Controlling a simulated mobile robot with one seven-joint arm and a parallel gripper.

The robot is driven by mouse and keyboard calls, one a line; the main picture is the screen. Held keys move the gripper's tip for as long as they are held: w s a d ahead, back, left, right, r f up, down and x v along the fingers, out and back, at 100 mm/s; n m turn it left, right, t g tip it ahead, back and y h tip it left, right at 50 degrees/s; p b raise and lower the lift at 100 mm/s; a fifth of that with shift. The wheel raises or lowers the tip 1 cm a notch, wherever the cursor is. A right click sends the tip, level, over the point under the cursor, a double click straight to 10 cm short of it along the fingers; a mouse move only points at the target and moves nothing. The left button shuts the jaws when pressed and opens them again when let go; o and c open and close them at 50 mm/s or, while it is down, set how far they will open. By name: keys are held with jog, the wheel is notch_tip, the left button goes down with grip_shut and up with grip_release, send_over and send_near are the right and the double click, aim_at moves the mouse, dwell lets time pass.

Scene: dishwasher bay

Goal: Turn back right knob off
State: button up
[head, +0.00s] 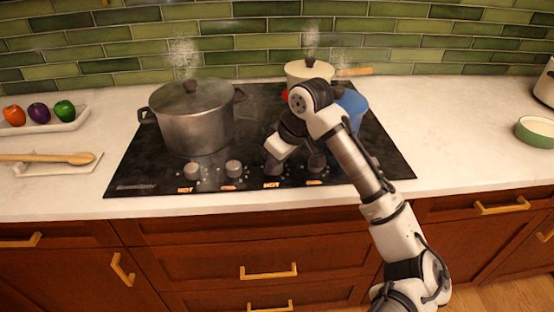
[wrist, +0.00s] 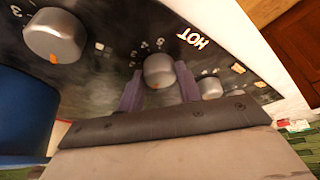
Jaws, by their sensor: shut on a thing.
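A row of grey knobs runs along the front edge of the black cooktop (head: 135,172). In the wrist view my gripper (wrist: 160,82) has its two purple-grey fingers on either side of a grey knob (wrist: 158,70). The orange mark of this knob points toward the gripper body. In the head view my gripper (head: 273,166) is at the third knob from the left and mostly hides it. The rightmost knob (head: 317,162) is beside it, and shows large in the wrist view (wrist: 55,36). A lit "HOT" label (wrist: 193,38) is by the held knob.
A large lidded grey pot (head: 195,120) stands at the left of the cooktop, steaming. A cream pot (head: 300,72) and a blue pot (head: 353,105) stand behind my arm. A spoon (head: 60,158) and a tray (head: 75,122) lie at the left; a green bowl (head: 535,132) is at the right.

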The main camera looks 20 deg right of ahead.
jog(key=o, duration=1)
jog(key=b+v, duration=0.1)
jog(key=v, duration=1.2)
jog(key=shift+s+r, duration=0.2)
jog(key=shift+r, duration=0.15)
jog(key=shift+d, duration=0.1)
